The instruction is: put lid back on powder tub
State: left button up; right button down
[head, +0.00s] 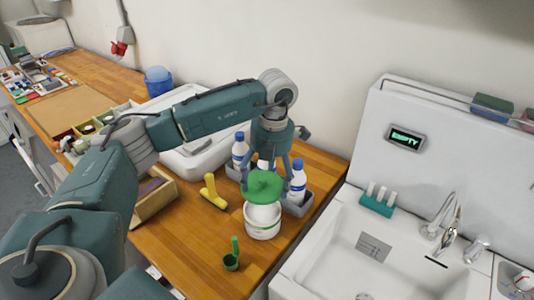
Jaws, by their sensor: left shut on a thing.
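The powder tub (263,221) is white and stands upright on the wooden counter (190,233), left of the sink. The green lid (264,184) is over the tub's top, with a white part of the tub showing below it. My left gripper (267,172) comes down from above and is shut on the green lid. The lid looks slightly tilted, and I cannot tell whether it touches the tub's rim. A green scoop (232,259) stands on the counter in front of the tub. My right gripper is not in view.
White bottles with blue caps (298,181) stand in a grey tray (301,207) just behind the tub. A yellow tool (213,192) lies to its left. The white sink (335,262) is on the right. Open counter lies left of the scoop.

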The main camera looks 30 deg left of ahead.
pick_arm(q)
jog(key=shift+s+f, duration=0.2)
jog(key=shift+f, duration=0.55)
jog(key=shift+f+b, duration=1.45)
jog(key=shift+f, duration=0.95)
jog(key=shift+f+b, duration=0.55)
jog(key=shift+f, duration=0.2)
jog(key=shift+d, duration=0.1)
jog(key=shift+f+b, duration=0.15)
jog(key=shift+b, duration=0.35)
jog(key=shift+c, duration=0.2)
jog(key=o, duration=1)
